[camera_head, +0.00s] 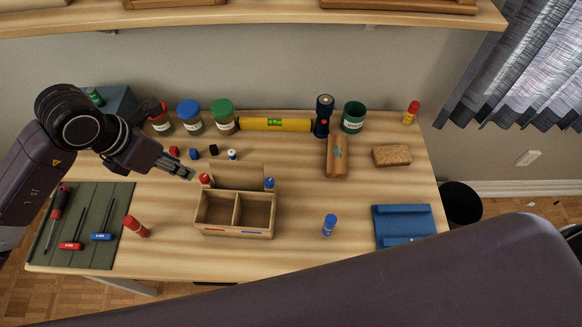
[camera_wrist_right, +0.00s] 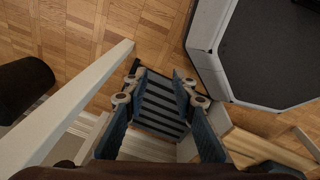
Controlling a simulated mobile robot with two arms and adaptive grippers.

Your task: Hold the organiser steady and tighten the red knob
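The wooden organiser (camera_head: 235,232) stands on the desk, with two open compartments in front and a raised back panel. The red knob (camera_head: 205,179) is at its back left and a blue knob (camera_head: 269,183) at its back right. My left gripper (camera_head: 191,175) is just left of the red knob, pointing toward it, with a small gap seeming to remain. Its finger spacing is hard to judge. My right gripper (camera_wrist_right: 160,97) shows only in the right wrist view, fingers apart, above the floor and away from the organiser. A dark ribbed shape shows between its fingers; I cannot tell what it is.
Jars, a yellow level (camera_head: 262,125) and a flashlight (camera_head: 323,116) line the back. A green mat (camera_head: 90,240) with screwdrivers lies left. A red marker (camera_head: 136,226) and blue marker (camera_head: 329,225) flank the organiser. A blue folder (camera_head: 404,222) lies right. My arm covers the lower right.

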